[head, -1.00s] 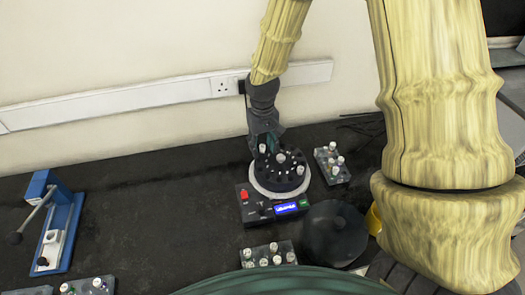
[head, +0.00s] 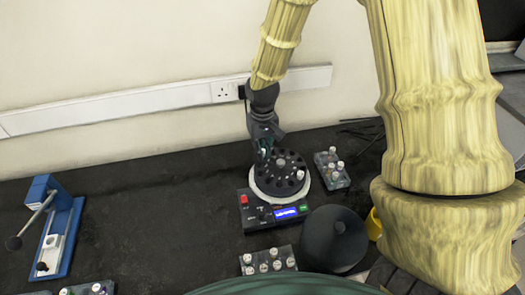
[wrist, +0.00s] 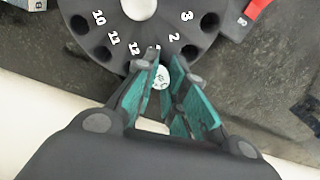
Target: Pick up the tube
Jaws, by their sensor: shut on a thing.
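The tube (wrist: 161,78) shows only its white marked cap, at the rim of the centrifuge rotor beside the hole numbers. My gripper (wrist: 163,85) is shut on it, with teal fingers on both sides of the cap. The tube's body is hidden, and I cannot tell whether it still sits in its hole. In the head view my gripper (head: 264,152) is at the back left of the black rotor (head: 281,178). A second white-capped tube (head: 299,175) stands in the rotor on the right.
The centrifuge's panel (head: 258,213) has a blue display. A black domed lid (head: 334,240) lies front right. Tube racks stand behind right (head: 333,180) and in front (head: 262,270). A blue press (head: 60,240) stands far left. The bench between is clear. The wall is close behind.

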